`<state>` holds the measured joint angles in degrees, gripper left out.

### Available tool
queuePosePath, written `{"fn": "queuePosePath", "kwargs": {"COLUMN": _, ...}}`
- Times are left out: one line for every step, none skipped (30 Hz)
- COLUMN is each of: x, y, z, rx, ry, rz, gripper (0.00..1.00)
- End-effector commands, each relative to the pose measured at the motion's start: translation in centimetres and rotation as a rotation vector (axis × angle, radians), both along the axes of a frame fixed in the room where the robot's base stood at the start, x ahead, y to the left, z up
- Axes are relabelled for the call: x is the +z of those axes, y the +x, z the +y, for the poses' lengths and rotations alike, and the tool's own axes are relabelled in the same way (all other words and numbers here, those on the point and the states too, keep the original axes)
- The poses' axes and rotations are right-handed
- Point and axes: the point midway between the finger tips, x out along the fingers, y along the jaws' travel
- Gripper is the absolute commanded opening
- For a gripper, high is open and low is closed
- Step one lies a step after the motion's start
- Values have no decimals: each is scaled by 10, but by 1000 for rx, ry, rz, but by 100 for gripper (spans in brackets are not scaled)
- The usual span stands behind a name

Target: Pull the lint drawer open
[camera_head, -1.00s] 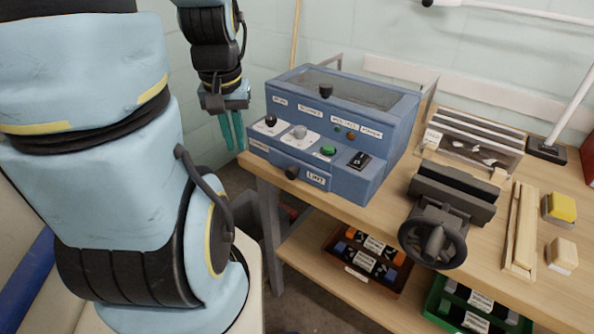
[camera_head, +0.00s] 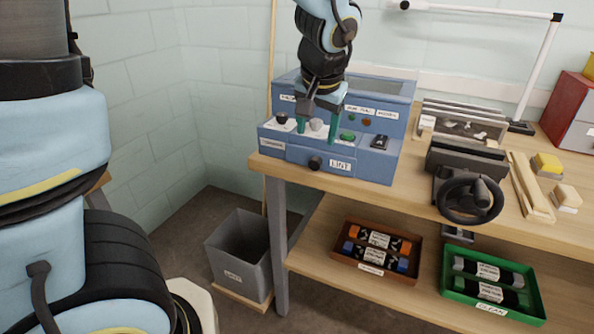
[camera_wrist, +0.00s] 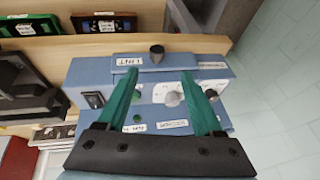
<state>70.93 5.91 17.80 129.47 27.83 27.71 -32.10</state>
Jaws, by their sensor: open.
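The lint drawer (camera_head: 319,162) is the low blue front of the blue machine (camera_head: 395,101) on the workbench. It has a dark round knob (camera_head: 315,163) and a "LINT" label, and looks shut. In the wrist view the drawer (camera_wrist: 181,63) and its knob (camera_wrist: 156,53) show beyond my fingertips. My gripper (camera_head: 318,130) is open, with teal fingers pointing down over the machine's control panel, above and behind the drawer knob. In the wrist view my gripper (camera_wrist: 159,78) has nothing between its fingertips at the knob, and the knob is apart from them.
Black, white and green controls (camera_head: 316,125) sit just under my fingers. A dark vise (camera_head: 468,180) with a handwheel stands right of the machine. A grey bin (camera_head: 240,256) stands on the floor below left. The space before the drawer is clear.

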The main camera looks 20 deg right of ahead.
Motion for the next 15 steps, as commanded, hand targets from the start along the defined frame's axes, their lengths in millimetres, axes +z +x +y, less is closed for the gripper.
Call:
{"fn": "queuePosePath", "kwargs": {"x": -1, "y": -3, "z": -5, "rx": -12, "ry": -1, "rz": -6, "gripper": 68}}
{"fn": "queuePosePath", "kwargs": {"x": -1, "y": -3, "z": -7, "rx": -15, "ry": -2, "rz": -7, "gripper": 68}}
{"fn": "queuePosePath", "kwargs": {"x": -2, "y": -4, "z": -9, "rx": -16, "ry": -3, "rz": -8, "gripper": 68}}
{"fn": "queuePosePath", "kwargs": {"x": -3, "y": -3, "z": -9, "rx": -17, "ry": -2, "rz": -9, "gripper": 68}}
{"fn": "queuePosePath", "kwargs": {"x": -4, "y": -2, "z": -10, "rx": -17, "ry": -2, "rz": -9, "gripper": 68}}
{"fn": "queuePosePath", "kwargs": {"x": -7, "y": -1, "z": -10, "rx": -17, "ry": -1, "rz": -9, "gripper": 68}}
{"fn": "queuePosePath", "kwargs": {"x": -11, "y": 1, "z": -10, "rx": -16, "ry": 0, "rz": -8, "gripper": 68}}
{"fn": "queuePosePath", "kwargs": {"x": -14, "y": 2, "z": -10, "rx": -16, "ry": 1, "rz": -8, "gripper": 68}}
{"fn": "queuePosePath", "kwargs": {"x": -20, "y": 5, "z": -11, "rx": -16, "ry": 2, "rz": -8, "gripper": 68}}
{"fn": "queuePosePath", "kwargs": {"x": -24, "y": 7, "z": -11, "rx": -16, "ry": 2, "rz": -8, "gripper": 68}}
{"fn": "queuePosePath", "kwargs": {"x": -29, "y": 9, "z": -12, "rx": -16, "ry": 3, "rz": -8, "gripper": 68}}
{"fn": "queuePosePath", "kwargs": {"x": -35, "y": 12, "z": -13, "rx": -16, "ry": 3, "rz": -8, "gripper": 68}}
{"fn": "queuePosePath", "kwargs": {"x": -41, "y": 14, "z": -13, "rx": -16, "ry": 4, "rz": -8, "gripper": 68}}
{"fn": "queuePosePath", "kwargs": {"x": -46, "y": 16, "z": -14, "rx": -16, "ry": 3, "rz": -8, "gripper": 68}}
{"fn": "queuePosePath", "kwargs": {"x": -53, "y": 19, "z": -15, "rx": -16, "ry": 4, "rz": -8, "gripper": 68}}
